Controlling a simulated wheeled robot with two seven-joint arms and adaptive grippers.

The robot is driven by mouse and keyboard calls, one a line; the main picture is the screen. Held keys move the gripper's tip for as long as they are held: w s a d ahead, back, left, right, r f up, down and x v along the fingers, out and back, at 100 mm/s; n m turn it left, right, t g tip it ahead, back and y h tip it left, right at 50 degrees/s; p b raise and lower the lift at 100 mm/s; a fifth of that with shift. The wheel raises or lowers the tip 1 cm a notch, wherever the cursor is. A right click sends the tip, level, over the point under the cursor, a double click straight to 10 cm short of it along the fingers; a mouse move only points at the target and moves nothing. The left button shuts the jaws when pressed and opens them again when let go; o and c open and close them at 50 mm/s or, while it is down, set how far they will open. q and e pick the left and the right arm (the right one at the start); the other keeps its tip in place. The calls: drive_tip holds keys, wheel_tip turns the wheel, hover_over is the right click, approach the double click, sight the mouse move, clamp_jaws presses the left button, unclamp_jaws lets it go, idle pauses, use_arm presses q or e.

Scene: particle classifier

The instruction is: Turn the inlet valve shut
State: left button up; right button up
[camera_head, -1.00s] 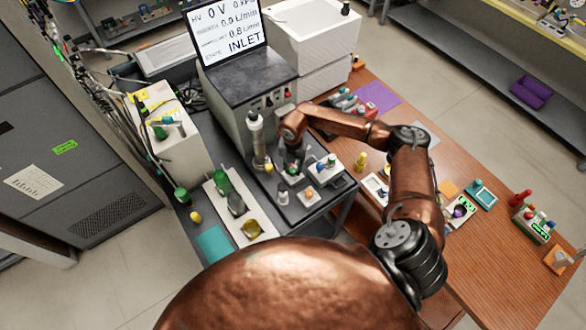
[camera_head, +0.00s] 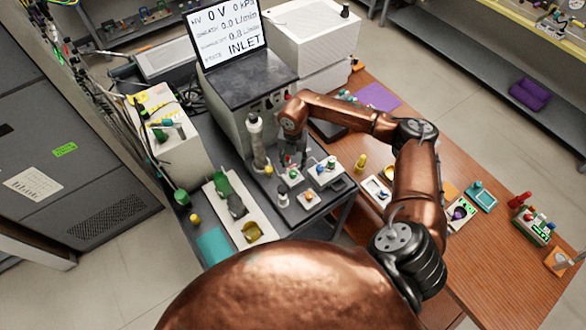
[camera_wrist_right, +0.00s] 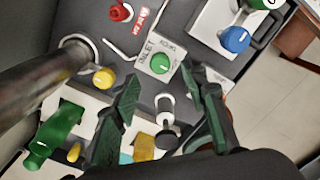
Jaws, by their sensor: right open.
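The inlet valve is a green round knob (camera_wrist_right: 160,64) with a white pointer mark, on a pale plate lettered INLET. It also shows in the head view (camera_head: 293,174), just below my right gripper. My right gripper (camera_head: 290,158) points down over the valve. In the right wrist view its two dark green fingers (camera_wrist_right: 161,76) are spread apart with nothing between them. The knob shows just beyond the gap between the fingertips, and I cannot tell the height gap. My left gripper is not in view.
A grey metal column (camera_head: 256,143) stands close left of the gripper. A blue knob (camera_wrist_right: 235,39), a yellow knob (camera_wrist_right: 104,78) and a red knob (camera_wrist_right: 121,12) are around the valve. Behind is a screen (camera_head: 228,32) reading INLET. A white tray (camera_head: 222,205) lies front left.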

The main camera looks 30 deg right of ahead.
sight(293, 172)
wheel_tip(293, 172, up, 6)
idle(0.6)
